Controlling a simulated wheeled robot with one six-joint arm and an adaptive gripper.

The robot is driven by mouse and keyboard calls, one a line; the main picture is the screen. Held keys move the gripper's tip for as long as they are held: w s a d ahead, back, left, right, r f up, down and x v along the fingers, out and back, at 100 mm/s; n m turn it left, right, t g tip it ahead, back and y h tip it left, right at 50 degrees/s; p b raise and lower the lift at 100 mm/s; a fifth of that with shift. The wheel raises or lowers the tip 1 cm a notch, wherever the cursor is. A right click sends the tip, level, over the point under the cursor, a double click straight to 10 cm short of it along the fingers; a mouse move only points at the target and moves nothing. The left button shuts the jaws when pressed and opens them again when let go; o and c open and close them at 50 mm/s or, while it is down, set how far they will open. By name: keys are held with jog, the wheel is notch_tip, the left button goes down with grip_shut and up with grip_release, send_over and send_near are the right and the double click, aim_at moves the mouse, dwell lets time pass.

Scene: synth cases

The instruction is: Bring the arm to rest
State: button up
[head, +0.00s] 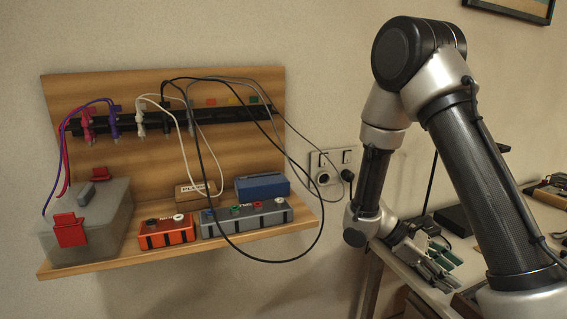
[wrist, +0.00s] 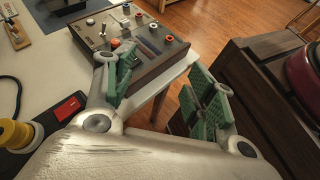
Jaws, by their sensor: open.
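My arm (head: 455,160) is bent, with its elbow high at the right of the head view. The forearm hangs down to my gripper (head: 437,264), which is low over the white table beside the wooden wall shelf. In the wrist view my gripper (wrist: 165,100) has its two green-padded fingers spread wide apart. Nothing is between them. Below the gap the table edge and the wooden floor show.
The wooden shelf (head: 100,268) at left holds a grey box (head: 105,215), a red unit (head: 166,234), a grey unit (head: 246,218) and hanging cables. A control panel box (wrist: 150,45) lies on the table close to the left finger. A dark cabinet (wrist: 265,95) stands right.

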jog(key=s+a+r+m+t+y, duration=0.1)
jog(key=s+r+m+t+y, duration=0.4)
jog(key=r, duration=0.6)
jog(key=s+a+r+m+t+y, duration=0.2)
jog(key=s+r+m+t+y, duration=0.3)
jog(key=r, duration=0.6)
jog(key=shift+s+m+y, duration=0.4)
jog(key=shift+s+y, duration=0.1)
jog(key=shift+s, duration=0.1)
